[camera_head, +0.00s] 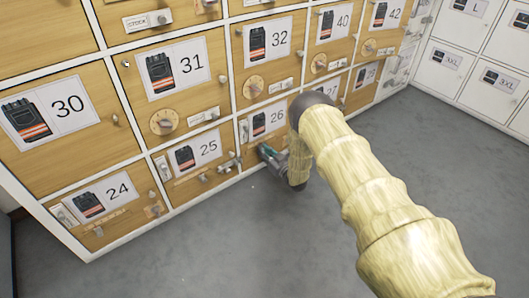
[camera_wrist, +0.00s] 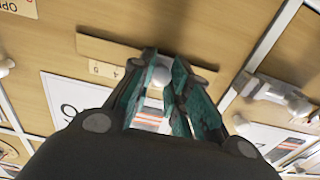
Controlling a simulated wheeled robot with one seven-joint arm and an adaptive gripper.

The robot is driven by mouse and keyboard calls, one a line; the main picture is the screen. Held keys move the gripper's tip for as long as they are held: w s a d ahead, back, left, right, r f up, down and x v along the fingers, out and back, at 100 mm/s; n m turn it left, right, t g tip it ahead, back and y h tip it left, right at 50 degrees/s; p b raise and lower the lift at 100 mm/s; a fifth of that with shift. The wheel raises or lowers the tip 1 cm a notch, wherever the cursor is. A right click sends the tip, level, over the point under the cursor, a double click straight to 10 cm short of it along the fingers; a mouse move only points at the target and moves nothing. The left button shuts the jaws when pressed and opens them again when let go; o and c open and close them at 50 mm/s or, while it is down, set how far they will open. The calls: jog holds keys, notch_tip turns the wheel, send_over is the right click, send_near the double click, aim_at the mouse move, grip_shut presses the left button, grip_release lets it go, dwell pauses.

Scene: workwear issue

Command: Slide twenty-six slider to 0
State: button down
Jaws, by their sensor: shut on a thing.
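The twenty-six door shows its label (camera_head: 259,122) low in the cabinet in the head view, partly hidden by my arm. My gripper (camera_head: 272,154) is at the lower part of this door. In the wrist view, my gripper (camera_wrist: 165,68) has its teal fingers around a pale round knob (camera_wrist: 159,76), shut on it. The knob is at a wooden slider plate (camera_wrist: 100,47) with small marks, upside down here. The fingers hide part of the plate, and I cannot tell at which mark the knob stands.
Other numbered doors surround it, with the twenty-five door (camera_head: 194,150) to the left and the thirty-two door (camera_head: 268,42) above. Another white knob (camera_wrist: 297,104) is at the right in the wrist view. The grey floor (camera_head: 245,235) is clear.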

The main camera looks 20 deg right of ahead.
aim_at(249, 152)
jog(key=a+p, duration=0.1)
jog(key=s+a+p, duration=0.1)
jog(key=a, duration=0.1)
jog(key=s+a, duration=0.1)
jog(key=a, duration=0.1)
jog(key=shift+p, duration=0.4)
jog(key=shift+a, duration=0.2)
jog(key=c, duration=1.3)
grip_release()
jog(key=shift+a, duration=0.1)
jog(key=shift+s, duration=0.1)
jog(key=shift+s+d, duration=0.25)
jog(key=shift+d, duration=0.05)
jog(key=v, duration=1.1)
jog(key=shift+s, duration=0.1)
